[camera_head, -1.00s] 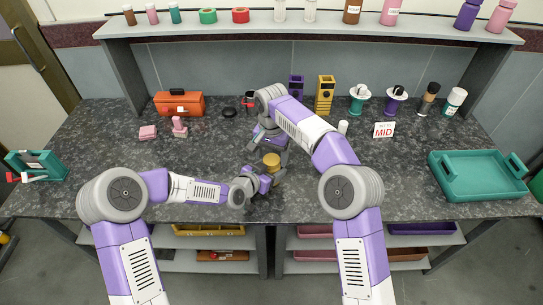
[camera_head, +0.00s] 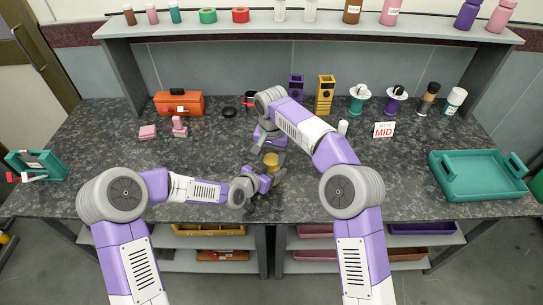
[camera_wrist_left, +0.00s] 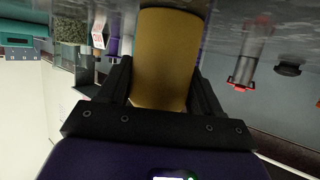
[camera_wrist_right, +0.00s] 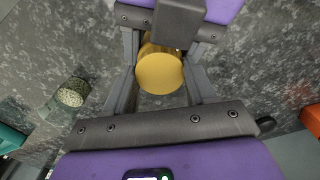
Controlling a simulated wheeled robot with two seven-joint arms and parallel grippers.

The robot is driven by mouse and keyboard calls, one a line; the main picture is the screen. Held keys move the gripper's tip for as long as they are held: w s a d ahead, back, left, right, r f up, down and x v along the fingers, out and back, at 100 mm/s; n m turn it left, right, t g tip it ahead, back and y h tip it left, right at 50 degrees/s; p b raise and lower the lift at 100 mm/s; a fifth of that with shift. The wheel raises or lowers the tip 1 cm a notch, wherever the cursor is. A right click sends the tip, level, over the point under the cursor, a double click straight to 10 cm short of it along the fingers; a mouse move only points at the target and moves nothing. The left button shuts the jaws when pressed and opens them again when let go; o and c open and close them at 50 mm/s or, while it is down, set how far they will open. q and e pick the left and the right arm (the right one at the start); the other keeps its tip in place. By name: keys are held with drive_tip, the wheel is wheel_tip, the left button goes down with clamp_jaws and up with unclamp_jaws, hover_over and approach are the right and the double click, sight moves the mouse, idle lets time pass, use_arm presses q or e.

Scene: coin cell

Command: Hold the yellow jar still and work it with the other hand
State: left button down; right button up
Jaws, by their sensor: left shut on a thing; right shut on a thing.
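The yellow jar (camera_head: 271,160) stands near the front middle of the counter, partly hidden by my grippers. My left gripper (camera_wrist_left: 163,85) is shut on the side of the jar, whose body (camera_wrist_left: 165,60) fills the space between the fingers in the left wrist view. My right gripper (camera_wrist_right: 160,80) is above the jar, pointing down. It is shut on the jar's round yellow top (camera_wrist_right: 160,74), which shows between its fingers in the right wrist view. Whether that top is a separate lid cannot be told.
A teal tray (camera_head: 470,192) is at right. An orange toolbox (camera_head: 180,103), pink blocks (camera_head: 148,132) and a "MID" sign (camera_head: 383,130) stand farther back. A glass vessel with greenish grains (camera_wrist_right: 72,96) is near the jar.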

drive_tip(key=shift+n, duration=0.9)
drive_tip(key=o, duration=1.2)
drive_tip(key=shift+c, duration=0.2)
drive_tip(key=shift+r, duration=0.1)
wheel_tip(320, 180, up, 4)
drive_tip(key=shift+r, duration=0.15)
drive_tip(key=shift+c, duration=0.3)
drive_tip(key=shift+r+m, duration=0.7)
drive_tip(key=shift+r, duration=0.05)
drive_tip(key=shift+r+m, duration=0.9)
drive_tip(key=shift+r, duration=0.05)
drive_tip(key=shift+f, duration=3.95)
